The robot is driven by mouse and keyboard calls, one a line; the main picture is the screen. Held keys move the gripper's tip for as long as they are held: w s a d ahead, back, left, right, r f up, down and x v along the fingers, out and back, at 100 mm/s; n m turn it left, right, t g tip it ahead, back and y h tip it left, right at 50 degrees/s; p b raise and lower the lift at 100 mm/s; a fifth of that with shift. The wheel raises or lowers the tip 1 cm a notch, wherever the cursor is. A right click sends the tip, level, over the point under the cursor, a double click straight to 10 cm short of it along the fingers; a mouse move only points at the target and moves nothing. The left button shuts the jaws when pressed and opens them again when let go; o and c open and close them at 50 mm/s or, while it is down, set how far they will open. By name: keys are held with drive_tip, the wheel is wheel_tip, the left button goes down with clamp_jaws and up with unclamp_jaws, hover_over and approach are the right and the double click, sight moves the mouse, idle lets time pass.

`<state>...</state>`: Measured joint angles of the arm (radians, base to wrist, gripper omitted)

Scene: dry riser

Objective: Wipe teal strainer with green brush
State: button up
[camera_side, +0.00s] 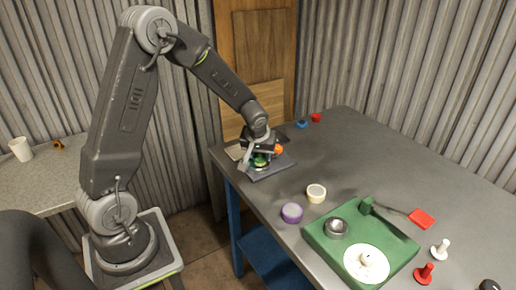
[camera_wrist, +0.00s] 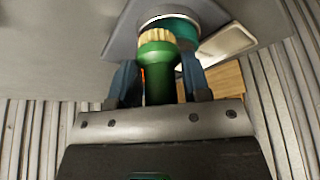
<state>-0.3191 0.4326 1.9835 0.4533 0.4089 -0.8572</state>
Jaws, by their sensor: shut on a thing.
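My gripper (camera_wrist: 158,88) is shut on the green handle of the green brush (camera_wrist: 158,60) in the wrist view. The brush's pale bristle ring lies right against the teal strainer (camera_wrist: 184,29), which has a silvery rim; whether they touch is hard to tell. In the side view, my gripper (camera_side: 258,152) is low over a dark mat (camera_side: 276,170) at the table's left corner. The green brush (camera_side: 261,160) shows there as a small green patch between the fingers. The strainer is mostly hidden in that view.
An orange thing (camera_side: 278,149) is beside my gripper. A purple-rimmed container (camera_side: 291,213) and a cream round container (camera_side: 316,193) stand nearer the front. A green tray (camera_side: 397,240) holds a metal bowl (camera_side: 336,228) and a white disc (camera_side: 366,263). The table's middle right is clear.

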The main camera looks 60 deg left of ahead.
drive_tip(key=shift+r, duration=4.05)
